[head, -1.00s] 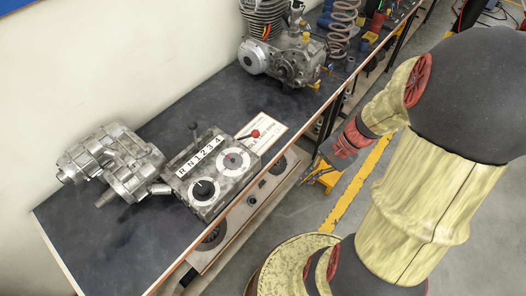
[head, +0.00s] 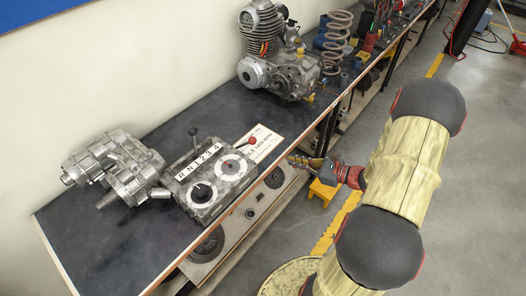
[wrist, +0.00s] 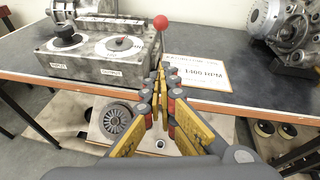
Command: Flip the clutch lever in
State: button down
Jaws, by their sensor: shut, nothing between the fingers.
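The grey control box (head: 217,178) lies on the dark bench top, with an "R N 1 2 3 4" strip and two round dials. A lever with a red ball knob (head: 252,140) stands at its right end; I take it as the clutch lever. In the wrist view the red knob (wrist: 160,22) stands on a thin upright stalk, just beyond my fingertips. My gripper (head: 292,160) is shut and empty, just off the bench's front edge, pointing at the lever. In the wrist view my gripper (wrist: 160,76) overlaps the stalk's lower end; I cannot tell if they touch.
A black-knobbed lever (head: 193,132) rises behind the strip. A white "1400 RPM" card (wrist: 193,76) lies right of the red lever. A metal gear casing (head: 118,172) is at the left, and an engine (head: 275,65) stands farther back.

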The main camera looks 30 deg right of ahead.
jog(key=shift+a, duration=0.1)
jog(key=r+b+x, duration=0.2)
jog(key=b+x, duration=0.1)
jog(key=x, duration=0.9)
jog(key=shift+w+a+r, duration=0.3)
jog(key=shift+w+a, duration=0.15)
jog(key=shift+w, duration=0.2)
jog(key=shift+r, duration=0.15)
